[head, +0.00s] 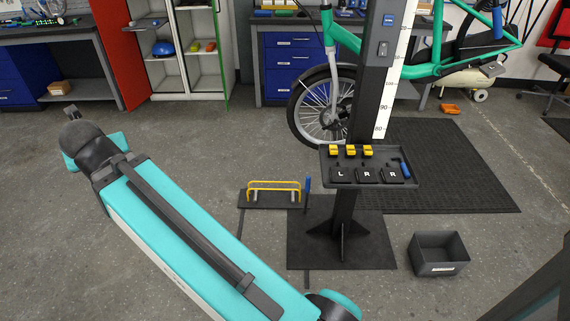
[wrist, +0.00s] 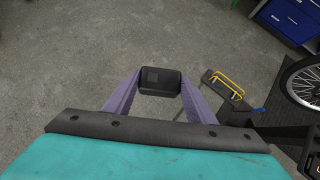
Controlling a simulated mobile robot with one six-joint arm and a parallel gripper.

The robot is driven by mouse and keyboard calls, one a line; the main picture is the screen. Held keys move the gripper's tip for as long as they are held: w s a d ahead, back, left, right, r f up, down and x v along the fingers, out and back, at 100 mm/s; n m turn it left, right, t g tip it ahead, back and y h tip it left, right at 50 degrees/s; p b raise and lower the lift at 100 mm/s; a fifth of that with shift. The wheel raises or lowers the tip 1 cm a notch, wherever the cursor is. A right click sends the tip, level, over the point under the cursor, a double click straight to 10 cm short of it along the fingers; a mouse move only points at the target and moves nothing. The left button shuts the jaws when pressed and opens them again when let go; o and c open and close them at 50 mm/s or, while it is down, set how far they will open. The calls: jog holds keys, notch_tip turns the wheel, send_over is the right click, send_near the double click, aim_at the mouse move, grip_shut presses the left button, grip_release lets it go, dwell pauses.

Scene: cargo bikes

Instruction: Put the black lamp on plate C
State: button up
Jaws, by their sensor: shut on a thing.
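In the wrist view my gripper (wrist: 160,92) is shut on a small black block-like thing, the black lamp (wrist: 160,77). Its two purple fingers press on the lamp's left and right sides, and grey floor lies behind it. In the head view my arm reaches to the upper left, and I cannot make out the gripper fingers or the lamp there. I can read no plate marked C. A dark tray (head: 328,178) on the post bears black plates that seem to read L (head: 340,174), R (head: 367,174) and R (head: 393,173).
Yellow clips (head: 351,151) stand along the tray's back. A yellow-railed stand (head: 274,186) is left of the post (head: 366,100). A grey bin (head: 438,266) stands on the floor at right. A green bike (head: 345,37) is behind the post. Open floor lies left of the stand.

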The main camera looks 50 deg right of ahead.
jog(key=shift+w, duration=0.2)
jog(key=shift+d+f, duration=0.15)
jog(key=shift+d, duration=0.35)
jog(key=s+d+f+m+g+h, duration=0.2)
jog(key=s+d+f+m, duration=0.15)
jog(key=d, duration=0.65)
jog(key=s+d+f+m+g+h, duration=0.25)
jog(key=d+m, duration=0.25)
jog(key=d, duration=0.6)
jog(key=s+d+f+m+g+h, duration=0.2)
jog(key=s+d+f+m, duration=0.2)
jog(key=d, duration=0.6)
jog(key=s+d+f+m+g+y, duration=0.1)
jog(key=s+d+f+m+g, duration=0.1)
jog(key=s+d, duration=0.5)
jog(key=s+d+f+m+g+y, duration=0.1)
jog(key=s+d+m+g, duration=0.3)
jog(key=s, duration=0.6)
jog(key=s+d+f+m+g+y, duration=0.1)
jog(key=s+d+f+m+g, duration=0.2)
jog(key=s+d+m, duration=0.3)
jog(key=s+d+f, duration=0.1)
jog(key=s+d, duration=0.1)
jog(key=d, duration=0.2)
jog(key=shift+s, duration=0.3)
jog(key=shift+d+f+y, duration=0.1)
jog(key=shift+d+y, duration=0.05)
jog(key=shift+y, duration=0.1)
